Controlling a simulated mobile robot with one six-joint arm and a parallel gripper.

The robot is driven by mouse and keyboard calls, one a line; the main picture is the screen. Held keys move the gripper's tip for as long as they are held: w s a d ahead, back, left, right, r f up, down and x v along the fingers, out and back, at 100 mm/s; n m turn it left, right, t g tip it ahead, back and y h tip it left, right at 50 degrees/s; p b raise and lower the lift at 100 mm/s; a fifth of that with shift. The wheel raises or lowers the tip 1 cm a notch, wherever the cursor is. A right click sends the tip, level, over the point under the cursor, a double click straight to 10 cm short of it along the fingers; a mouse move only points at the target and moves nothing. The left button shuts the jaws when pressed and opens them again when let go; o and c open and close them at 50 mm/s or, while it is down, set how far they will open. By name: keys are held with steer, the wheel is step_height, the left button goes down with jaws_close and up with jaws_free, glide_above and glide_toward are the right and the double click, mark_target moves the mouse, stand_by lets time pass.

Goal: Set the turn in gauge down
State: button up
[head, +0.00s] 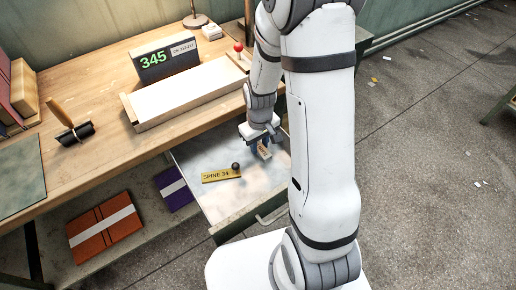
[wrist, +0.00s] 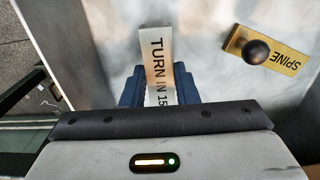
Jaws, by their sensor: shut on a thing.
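The turn in gauge, a pale strip printed "TURN IN 15" in the wrist view (wrist: 157,62), is held between the blue fingers of my gripper (wrist: 159,90). In the head view the gauge (head: 265,153) shows small below my gripper (head: 261,146), over the right part of the open drawer (head: 225,208). I cannot tell whether it touches the drawer floor. The yellow spine gauge (head: 215,177), marked "SPINE 34" and with a dark round knob, lies in the drawer to its left. It also shows at the right in the wrist view (wrist: 285,61).
The bench (head: 90,85) above the drawer holds a long pale board (head: 185,95), a display reading 345 (head: 155,62) and a dark roller (head: 75,134). Orange (head: 103,228) and purple books lie on the shelf left of the drawer. The drawer floor around the spine gauge is clear.

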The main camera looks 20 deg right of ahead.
steer(key=shift+f, duration=1.15)
steer(key=shift+f+b, duration=0.25)
steer(key=shift+b, duration=0.05)
steer(key=o, duration=1.1)
steer(key=shift+r, duration=0.1)
steer(key=shift+c, duration=0.2)
